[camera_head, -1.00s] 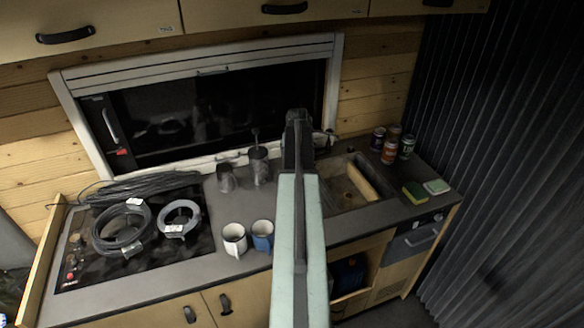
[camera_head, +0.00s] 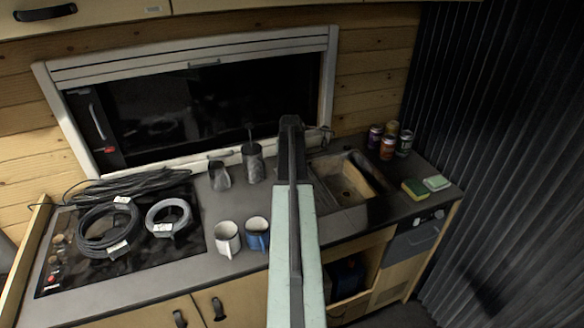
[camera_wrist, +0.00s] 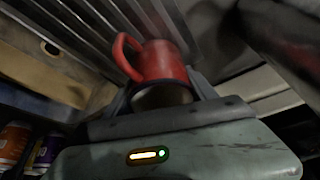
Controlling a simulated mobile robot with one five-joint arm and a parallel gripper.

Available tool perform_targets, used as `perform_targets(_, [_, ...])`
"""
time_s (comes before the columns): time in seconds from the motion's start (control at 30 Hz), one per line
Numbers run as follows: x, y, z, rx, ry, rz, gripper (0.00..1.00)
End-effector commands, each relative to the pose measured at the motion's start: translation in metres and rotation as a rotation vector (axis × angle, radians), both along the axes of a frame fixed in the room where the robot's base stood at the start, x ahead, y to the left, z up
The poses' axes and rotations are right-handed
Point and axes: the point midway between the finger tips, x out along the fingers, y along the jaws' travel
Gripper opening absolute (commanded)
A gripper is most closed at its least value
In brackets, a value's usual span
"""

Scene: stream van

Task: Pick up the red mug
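The red mug (camera_wrist: 167,63) shows in the wrist view, with its handle at upper left and its dark-rimmed, greyish opening toward me. My gripper (camera_wrist: 163,78) has one finger on each side of the mug. The fingers are close to its sides, but I cannot tell whether they touch it. In the head view my arm reaches away over the counter toward the sink, and its end (camera_head: 291,122) is dark. The red mug does not show in the head view; my arm hides that area.
A white mug (camera_head: 227,239) and a blue mug (camera_head: 257,232) stand left of my arm. Grey containers (camera_head: 252,162), a sink (camera_head: 343,213), several cans (camera_head: 387,147) and sponges (camera_head: 414,190) are nearby. Cable coils (camera_head: 168,217) lie on the hob. Cans (camera_wrist: 14,138) also show in the wrist view.

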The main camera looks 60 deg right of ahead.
Motion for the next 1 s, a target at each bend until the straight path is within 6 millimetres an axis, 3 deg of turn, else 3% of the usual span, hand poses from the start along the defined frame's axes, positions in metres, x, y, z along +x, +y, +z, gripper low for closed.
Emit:
perform_targets(0.03, [0.000,0.000,0.000,0.000,0.000,0.000,0.48])
perform_targets(0.2, [0.000,0.000,0.000,0.000,0.000,0.001,0.05])
perform_targets(0.53, [0.001,0.001,0.004,0.000,0.000,0.001,0.05])
perform_targets(1.0, [-0.002,0.005,0.038,0.000,0.001,0.002,0.05])
